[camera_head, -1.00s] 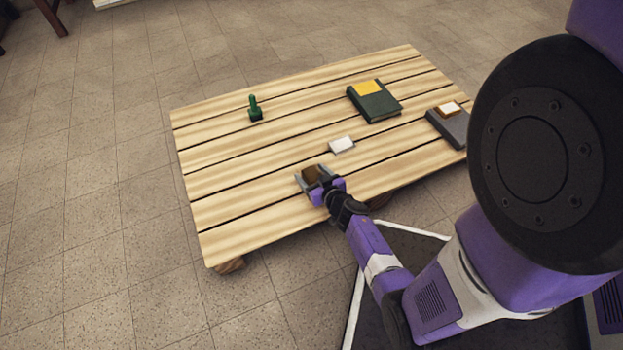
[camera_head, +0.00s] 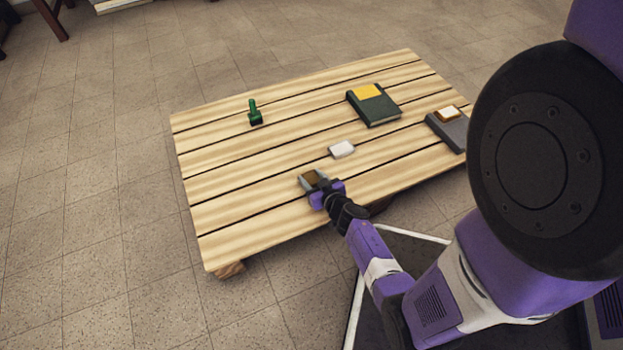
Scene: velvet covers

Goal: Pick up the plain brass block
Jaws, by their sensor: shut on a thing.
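The brass block (camera_head: 309,176) is a small brown-gold piece near the front edge of the slatted wooden table. My gripper (camera_head: 313,180) is shut on it, with its fingers on both sides of the block. The fingers and the purple gripper body hide part of the block. I cannot tell whether the block touches the table or is a little above it.
A white block (camera_head: 342,149) lies just beyond my gripper. A dark green book with a yellow patch (camera_head: 375,104) lies farther back. A grey book (camera_head: 449,128) bears a pale-topped brown block (camera_head: 447,113). A green stamp-like object (camera_head: 254,112) stands at the back left. The table's left part (camera_head: 225,200) is clear.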

